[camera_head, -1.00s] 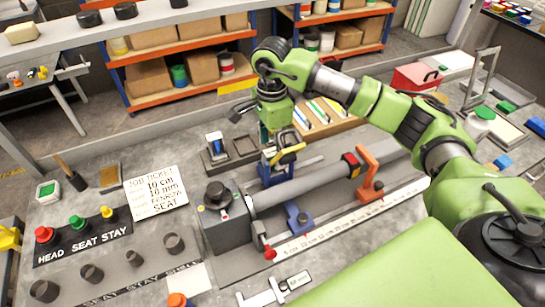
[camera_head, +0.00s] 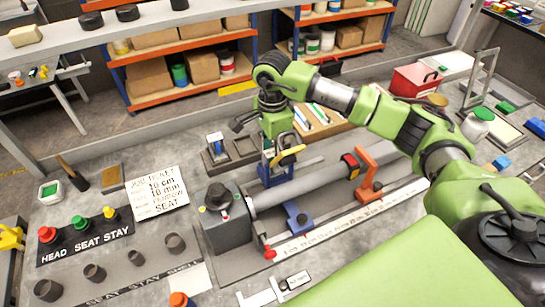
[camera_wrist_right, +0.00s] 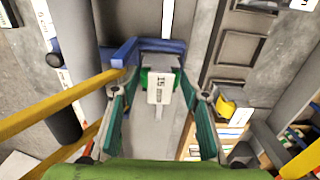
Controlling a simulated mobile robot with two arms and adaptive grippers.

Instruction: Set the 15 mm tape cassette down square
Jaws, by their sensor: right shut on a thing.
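My right gripper (camera_wrist_right: 160,92) has its teal fingers closed around the 15 mm tape cassette. The cassette (camera_wrist_right: 158,92) shows a white label reading 15 and a green part behind it. A blue bracket (camera_wrist_right: 150,46) lies just ahead of the fingertips; I cannot tell whether the cassette touches it. In the head view the right gripper (camera_head: 281,152) is over the bench behind the grey tube, and the cassette is not clearly seen there. My left gripper is not in view.
A dark tray (camera_head: 244,148) with pockets stands left of the gripper, with a blue-and-white cassette (camera_head: 216,145) in one. The long grey tube (camera_head: 300,186) and an orange bracket (camera_head: 367,178) lie in front. A yellow bar (camera_wrist_right: 50,108) crosses the wrist view's left side.

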